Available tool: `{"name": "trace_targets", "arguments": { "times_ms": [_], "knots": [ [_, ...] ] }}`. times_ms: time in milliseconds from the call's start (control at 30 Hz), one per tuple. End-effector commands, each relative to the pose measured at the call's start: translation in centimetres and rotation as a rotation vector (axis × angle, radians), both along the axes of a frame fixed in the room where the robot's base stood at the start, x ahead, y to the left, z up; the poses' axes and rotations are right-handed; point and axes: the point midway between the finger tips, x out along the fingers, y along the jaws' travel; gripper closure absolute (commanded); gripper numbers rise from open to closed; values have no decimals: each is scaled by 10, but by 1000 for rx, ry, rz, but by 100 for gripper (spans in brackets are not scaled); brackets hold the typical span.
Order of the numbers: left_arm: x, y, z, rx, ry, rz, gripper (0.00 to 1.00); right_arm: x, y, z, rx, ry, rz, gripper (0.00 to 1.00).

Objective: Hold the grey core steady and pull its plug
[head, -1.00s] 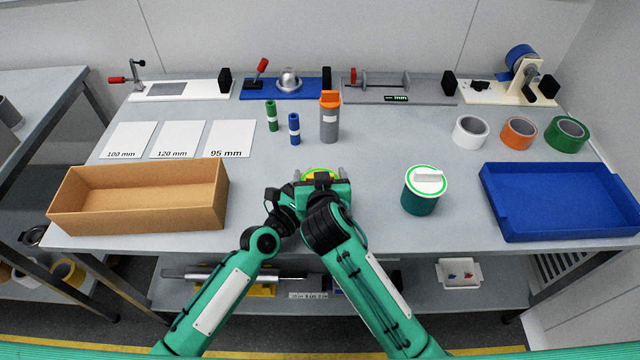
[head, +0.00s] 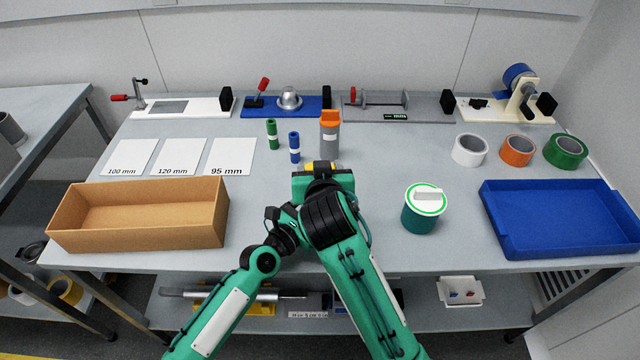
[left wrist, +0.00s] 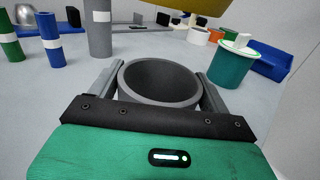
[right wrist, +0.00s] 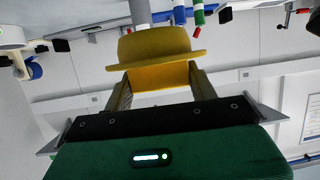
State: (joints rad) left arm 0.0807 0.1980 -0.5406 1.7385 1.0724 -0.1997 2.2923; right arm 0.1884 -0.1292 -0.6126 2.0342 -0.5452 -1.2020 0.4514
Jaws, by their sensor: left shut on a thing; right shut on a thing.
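The grey core (left wrist: 160,76) is a hollow cylinder with its open mouth showing in the left wrist view. My left gripper (left wrist: 160,88) is shut on it, one finger on each side. The yellow plug (right wrist: 155,45) has a wide flange and sits between the fingers of my right gripper (right wrist: 160,78), which is shut on it. The plug also shows at the top of the left wrist view (left wrist: 190,5), above and apart from the core's mouth. In the head view only a bit of the plug (head: 318,166) shows; my right gripper (head: 322,174) hides the core and left gripper.
A grey cylinder with an orange cap (head: 330,142), a blue one (head: 294,148) and a green one (head: 272,134) stand just beyond. A cardboard box (head: 140,238) is left. A green canister (head: 420,215) and blue tray (head: 540,245) are right, with bare table between.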

Motion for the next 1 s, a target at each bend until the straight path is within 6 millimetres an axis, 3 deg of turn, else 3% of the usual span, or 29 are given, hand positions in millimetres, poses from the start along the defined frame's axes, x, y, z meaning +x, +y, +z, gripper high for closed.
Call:
{"name": "trace_targets", "arguments": {
  "times_ms": [133,400,433,533,833,1000],
  "knots": [
    [-1,0,-6,6,9,-2,48,0,0,13,1,0,0,64],
    [-1,0,-6,6,9,-2,48,0,0,15,0,0,-1,64],
    [-1,0,-6,6,9,-2,16,0,0,15,0,0,-1,64],
    [-1,0,-5,4,7,-1,0,0,0,15,0,0,-1,64],
    [-4,3,-2,2,2,0,0,0,0,15,0,0,0,64],
    [-22,19,-3,3,5,-1,0,0,0,15,0,0,0,64]
  ]
}}
